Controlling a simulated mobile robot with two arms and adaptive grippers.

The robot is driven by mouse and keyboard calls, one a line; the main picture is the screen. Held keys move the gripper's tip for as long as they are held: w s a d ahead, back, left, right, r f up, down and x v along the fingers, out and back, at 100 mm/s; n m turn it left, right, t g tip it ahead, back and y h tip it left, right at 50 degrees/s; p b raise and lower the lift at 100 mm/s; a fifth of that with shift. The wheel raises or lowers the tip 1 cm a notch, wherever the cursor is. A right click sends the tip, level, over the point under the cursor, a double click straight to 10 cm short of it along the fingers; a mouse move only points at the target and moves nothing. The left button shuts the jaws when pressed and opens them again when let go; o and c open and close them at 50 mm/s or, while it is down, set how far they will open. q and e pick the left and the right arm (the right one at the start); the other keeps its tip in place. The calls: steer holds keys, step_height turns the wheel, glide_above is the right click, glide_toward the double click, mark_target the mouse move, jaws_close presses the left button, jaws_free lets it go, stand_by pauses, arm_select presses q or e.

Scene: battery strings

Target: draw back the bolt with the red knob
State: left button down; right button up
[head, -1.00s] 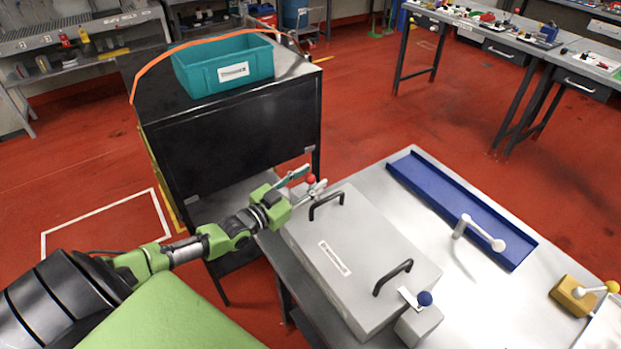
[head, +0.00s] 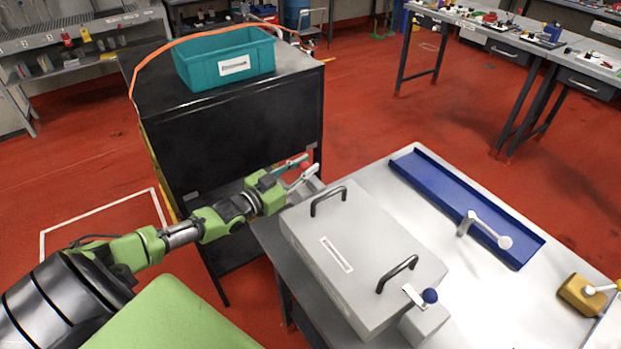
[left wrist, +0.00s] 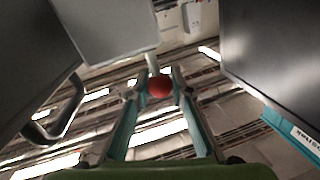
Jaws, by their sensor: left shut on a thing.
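The red knob (head: 306,162) shows at the fingers of my left gripper (head: 299,171), just beyond the far end of the grey box (head: 360,245). In the left wrist view, the red knob (left wrist: 159,87) sits between the two fingers of my left gripper (left wrist: 157,92), which is shut on it. A short pale stem (left wrist: 152,63) runs from the knob toward the grey box. The bolt's seat is mostly hidden behind the fingers and the box. My right gripper is not in view.
The box carries two dark handles (head: 398,272). A blue-knobbed bolt (head: 430,296) is at its near end. A black cabinet (head: 235,140) with a teal bin (head: 205,70) stands close behind my gripper. A blue tray (head: 455,200) and a yellow block (head: 582,295) are on the table.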

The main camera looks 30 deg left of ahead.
arm_select(q)
steer(key=shift+w+a, duration=0.1)
steer(key=shift+a, duration=0.15)
steer(key=c, duration=1.9)
jaws_free()
steer(key=shift+o, duration=0.6)
steer(key=shift+a, duration=0.1)
steer(key=s+a, duration=0.2)
steer(key=s, duration=0.9)
steer(key=shift+s+a, duration=0.15)
steer(key=shift+s, duration=0.2)
